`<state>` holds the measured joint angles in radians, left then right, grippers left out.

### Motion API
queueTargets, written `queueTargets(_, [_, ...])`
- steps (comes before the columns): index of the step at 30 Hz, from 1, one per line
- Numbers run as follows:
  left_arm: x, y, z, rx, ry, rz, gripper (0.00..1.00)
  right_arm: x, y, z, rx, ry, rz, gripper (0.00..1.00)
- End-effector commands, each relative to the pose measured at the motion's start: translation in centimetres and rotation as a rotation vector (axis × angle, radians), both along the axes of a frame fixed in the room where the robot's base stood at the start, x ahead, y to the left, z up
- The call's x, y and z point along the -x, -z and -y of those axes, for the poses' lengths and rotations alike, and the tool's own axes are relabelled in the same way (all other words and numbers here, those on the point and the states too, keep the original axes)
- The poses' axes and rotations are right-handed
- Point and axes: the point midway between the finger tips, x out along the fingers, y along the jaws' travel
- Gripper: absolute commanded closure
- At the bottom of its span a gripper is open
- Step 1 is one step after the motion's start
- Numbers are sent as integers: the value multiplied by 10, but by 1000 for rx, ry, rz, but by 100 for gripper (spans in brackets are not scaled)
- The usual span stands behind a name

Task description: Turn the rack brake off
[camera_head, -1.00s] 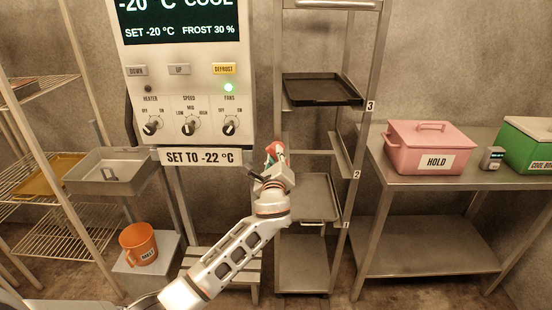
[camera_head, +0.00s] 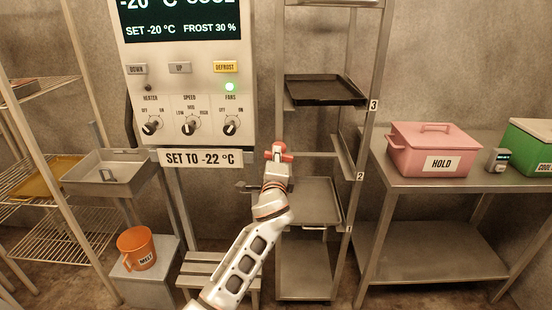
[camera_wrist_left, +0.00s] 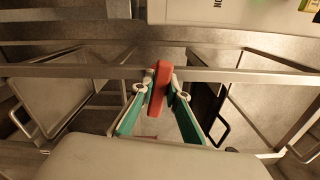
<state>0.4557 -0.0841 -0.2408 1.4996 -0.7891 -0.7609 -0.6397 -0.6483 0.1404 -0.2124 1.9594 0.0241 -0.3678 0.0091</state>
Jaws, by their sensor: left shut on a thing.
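The rack brake is a red handle (camera_head: 287,157) at the left post of the metal rack (camera_head: 369,100), near level 2. My left gripper (camera_head: 278,154) reaches up to it from below. In the left wrist view the red handle (camera_wrist_left: 157,92) stands slightly tilted between the two green-padded fingers. My left gripper (camera_wrist_left: 159,84) is shut on it there. The gripper hides part of the handle and its mount. My right gripper is not in view.
The rack holds a dark tray (camera_head: 325,90) at level 3 and a grey tray (camera_head: 318,203) lower down. The control panel (camera_head: 185,75) is just left. A steel table (camera_head: 450,180) with a pink HOLD box (camera_head: 433,144) stands right. An orange bucket (camera_head: 137,250) is lower left.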

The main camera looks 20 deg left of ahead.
Motion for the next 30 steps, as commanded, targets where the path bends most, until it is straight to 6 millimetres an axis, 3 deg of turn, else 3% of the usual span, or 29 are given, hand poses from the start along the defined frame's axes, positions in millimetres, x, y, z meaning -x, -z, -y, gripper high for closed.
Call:
queueTargets(15, [0, 1, 0, 20, 0, 4, 100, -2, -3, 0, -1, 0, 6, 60])
queueTargets(16, [0, 1, 0, 20, 0, 4, 78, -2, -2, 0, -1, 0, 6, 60])
queueTargets(18, [0, 1, 0, 19, 0, 3, 68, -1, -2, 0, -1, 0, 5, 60])
queueTargets(30, [5, 1, 2, 18, 1, 4, 68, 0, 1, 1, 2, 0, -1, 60])
